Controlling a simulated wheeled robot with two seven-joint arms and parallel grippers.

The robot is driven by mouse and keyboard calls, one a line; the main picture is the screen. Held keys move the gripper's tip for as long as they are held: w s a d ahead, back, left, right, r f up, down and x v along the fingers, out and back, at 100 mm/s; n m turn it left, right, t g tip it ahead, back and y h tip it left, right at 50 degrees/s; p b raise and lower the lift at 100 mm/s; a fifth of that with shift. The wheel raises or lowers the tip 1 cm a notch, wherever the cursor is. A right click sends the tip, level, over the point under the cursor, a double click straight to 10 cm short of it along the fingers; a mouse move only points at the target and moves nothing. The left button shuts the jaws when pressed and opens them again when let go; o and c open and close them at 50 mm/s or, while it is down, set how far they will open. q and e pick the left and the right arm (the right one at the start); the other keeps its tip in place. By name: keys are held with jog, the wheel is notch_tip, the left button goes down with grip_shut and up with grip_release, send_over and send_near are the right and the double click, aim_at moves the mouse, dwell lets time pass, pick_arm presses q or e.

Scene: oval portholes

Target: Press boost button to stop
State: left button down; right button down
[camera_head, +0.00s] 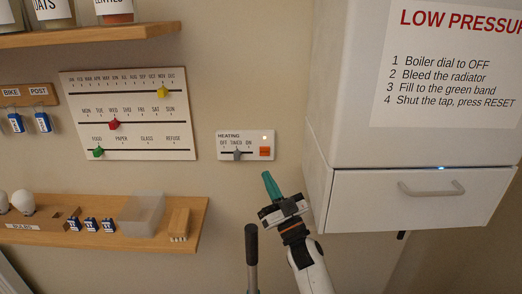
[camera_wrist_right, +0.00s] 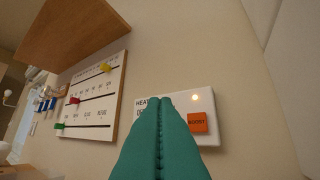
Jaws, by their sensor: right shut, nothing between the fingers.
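The boost button (camera_head: 265,152) is a small orange square at the lower right of the white heating panel (camera_head: 222,149) on the wall. It also shows in the right wrist view (camera_wrist_right: 198,123), marked BOOST. A small light (camera_head: 264,138) above it glows. A grey slider (camera_head: 237,154) sits near the middle of its slot, by TIMED. My right gripper (camera_head: 268,177), with teal fingers, is shut and empty, just below the button in the head view. In the wrist view its fingers (camera_wrist_right: 163,104) cover the panel's lower left part, left of the button. My left gripper is not in view.
A white boiler cabinet (camera_head: 340,110) stands close to the right of the panel, with a handled drawer front (camera_head: 420,205) below. A calendar board (camera_head: 130,115) hangs to the left. A wooden shelf (camera_head: 100,235) with small items is at the lower left.

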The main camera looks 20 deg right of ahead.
aim_at(265, 151)
jog(key=shift+r, duration=0.25)
jog(key=w+d+b, duration=0.2)
jog(key=w+b, duration=0.3)
jog(key=w, duration=0.3)
jog(key=shift+w+d, duration=0.15)
jog(key=shift+w, duration=0.05)
dwell(0.3)
jog(key=shift+w+b, duration=0.1)
jog(key=shift+b, duration=0.25)
dwell(1.5)
jog(key=shift+w+d, duration=0.15)
jog(key=shift+w, duration=0.2)
